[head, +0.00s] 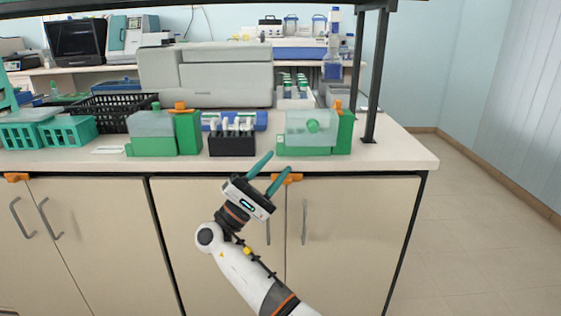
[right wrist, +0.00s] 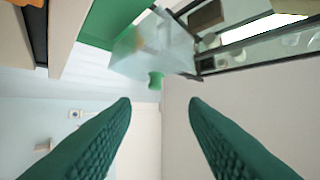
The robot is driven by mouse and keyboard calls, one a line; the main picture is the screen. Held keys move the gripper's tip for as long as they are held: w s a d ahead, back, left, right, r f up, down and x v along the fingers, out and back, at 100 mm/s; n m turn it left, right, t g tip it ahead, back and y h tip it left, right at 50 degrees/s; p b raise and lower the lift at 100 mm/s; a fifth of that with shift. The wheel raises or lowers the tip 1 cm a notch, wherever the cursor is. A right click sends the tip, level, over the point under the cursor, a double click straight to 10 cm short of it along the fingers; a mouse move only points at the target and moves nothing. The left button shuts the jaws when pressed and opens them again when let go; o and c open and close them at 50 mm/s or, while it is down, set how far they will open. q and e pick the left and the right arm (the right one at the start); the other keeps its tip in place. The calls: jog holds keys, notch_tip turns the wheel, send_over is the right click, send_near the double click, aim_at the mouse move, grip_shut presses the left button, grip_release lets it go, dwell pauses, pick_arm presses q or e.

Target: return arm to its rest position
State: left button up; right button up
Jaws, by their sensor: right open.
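My right gripper (head: 267,177) is in front of the bench's front edge, in front of the cabinet doors. Its two green fingers are spread apart with nothing between them, pointing up and to the right. The fingers also show in the right wrist view (right wrist: 160,120), open and empty. Beyond them in that view is a clear box with a green part (right wrist: 150,60). My left gripper is in neither view.
The bench top (head: 400,159) holds a green-and-clear box (head: 310,128) at right, another (head: 152,132) at left, and a black rack (head: 232,142) between them. A black post (head: 376,75) stands at the right. Open floor (head: 485,220) lies right of the bench.

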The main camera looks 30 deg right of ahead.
dwell(0.4)
